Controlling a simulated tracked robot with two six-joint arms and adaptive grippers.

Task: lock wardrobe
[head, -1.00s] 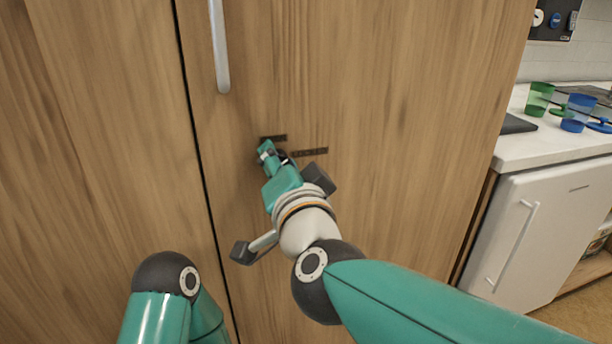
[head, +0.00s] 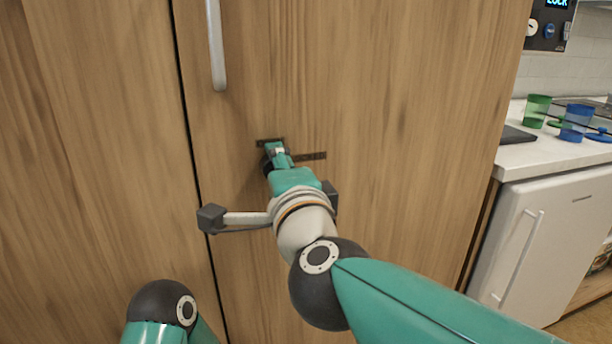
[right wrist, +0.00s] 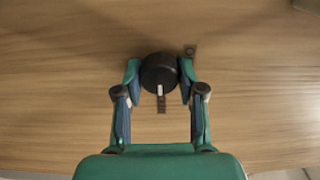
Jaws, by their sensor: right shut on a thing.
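The wooden wardrobe door (head: 350,90) fills most of the head view and is closed against the left panel. A round black knob (right wrist: 158,72) with a white pointer mark sits on it. In the right wrist view the mark points down, toward a small dark strip (right wrist: 161,106). My right gripper (head: 277,150) is shut on the knob, one finger on each side, and it also shows in the right wrist view (right wrist: 159,78). In the head view the gripper mostly hides the knob. My left gripper is out of view.
A metal handle (head: 216,45) is above the knob. Dark plates (head: 311,156) flank it. At right are a white fridge (head: 535,235), a counter (head: 540,155) with green and blue cups (head: 578,115), and a wall panel (head: 550,25) whose display reads LOCK.

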